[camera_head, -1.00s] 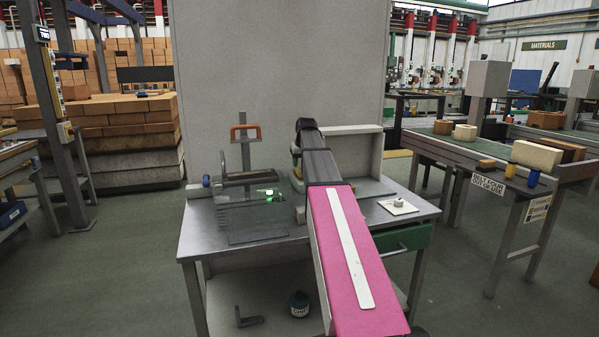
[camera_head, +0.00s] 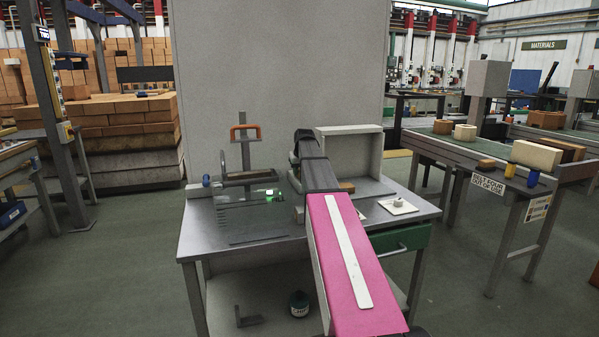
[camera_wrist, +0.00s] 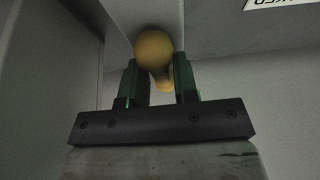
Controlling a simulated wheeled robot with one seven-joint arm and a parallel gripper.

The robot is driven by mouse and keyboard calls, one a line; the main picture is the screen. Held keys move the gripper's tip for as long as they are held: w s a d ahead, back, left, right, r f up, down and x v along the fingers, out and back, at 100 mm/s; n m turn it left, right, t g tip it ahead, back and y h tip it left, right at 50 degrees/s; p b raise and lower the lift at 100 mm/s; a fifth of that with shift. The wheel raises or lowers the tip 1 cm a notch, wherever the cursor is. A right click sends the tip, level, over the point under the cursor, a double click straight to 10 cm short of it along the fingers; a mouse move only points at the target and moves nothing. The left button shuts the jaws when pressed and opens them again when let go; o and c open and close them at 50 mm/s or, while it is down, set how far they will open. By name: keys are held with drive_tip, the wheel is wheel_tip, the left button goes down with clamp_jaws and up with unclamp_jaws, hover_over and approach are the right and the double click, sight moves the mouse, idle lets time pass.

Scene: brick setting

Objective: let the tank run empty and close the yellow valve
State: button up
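The yellow valve (camera_wrist: 154,50) shows in the wrist view as a round knob with a short yellow part below it. It sits between the two green fingers of my gripper (camera_wrist: 162,85). The fingers stand apart with the yellow part close between them; I cannot tell whether they press on it. In the head view my arm hides the valve and my fingers. A clear tank-like vessel (camera_head: 250,218) with fine horizontal lines stands on the bench left of my arm. A small green glow (camera_head: 269,196) shows at its upper right. Its liquid level is hard to make out.
The grey metal bench (camera_head: 215,247) carries an orange-handled frame (camera_head: 245,132), a pale open box (camera_head: 352,152) and a small white plate (camera_head: 398,206) at right. A dark jar (camera_head: 299,303) sits below. A conveyor table (camera_head: 450,150) stands at right.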

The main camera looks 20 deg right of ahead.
drive_tip(key=shift+a+m+h, duration=0.1)
drive_tip(key=shift+m+h, duration=0.2)
drive_tip(key=shift+m, duration=0.6)
drive_tip(key=o, duration=0.7)
drive_tip(key=shift+r, duration=0.1)
drive_tip(key=v, duration=1)
drive_tip(key=shift+s+a+r, duration=0.1)
drive_tip(key=shift+s+r, duration=0.15)
